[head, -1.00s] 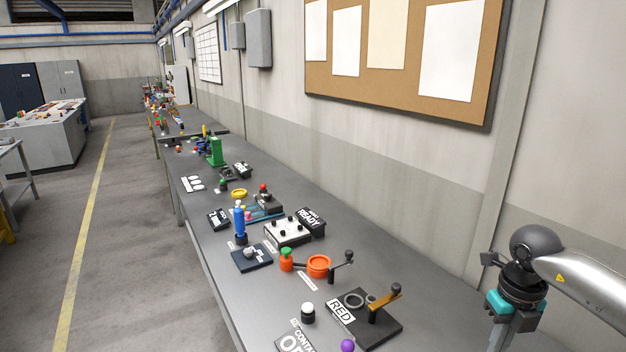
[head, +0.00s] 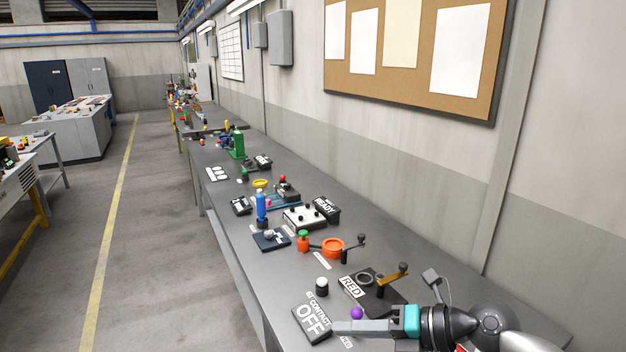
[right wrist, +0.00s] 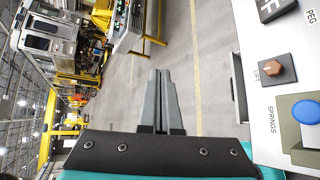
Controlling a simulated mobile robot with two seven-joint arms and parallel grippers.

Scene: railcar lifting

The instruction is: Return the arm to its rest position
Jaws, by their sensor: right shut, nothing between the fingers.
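My right gripper (head: 345,327) reaches in from the lower right in the head view, pointing left over the near end of the long grey bench (head: 262,277). Its fingers are together and empty; they also show shut in the right wrist view (right wrist: 160,78), with the floor beyond them. The fingertips are by the black OFF sign (head: 313,320), and I cannot tell whether they touch it. A purple ball (head: 357,313) shows just behind the fingers. My left gripper is not in view.
A black RED plate (head: 385,292) with a wooden-handled lever, an orange crank wheel (head: 333,247) and a blue cylinder (head: 261,206) stand along the bench. The wall with a cork board (head: 412,55) bounds the right. The floor (head: 160,245) to the left is clear.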

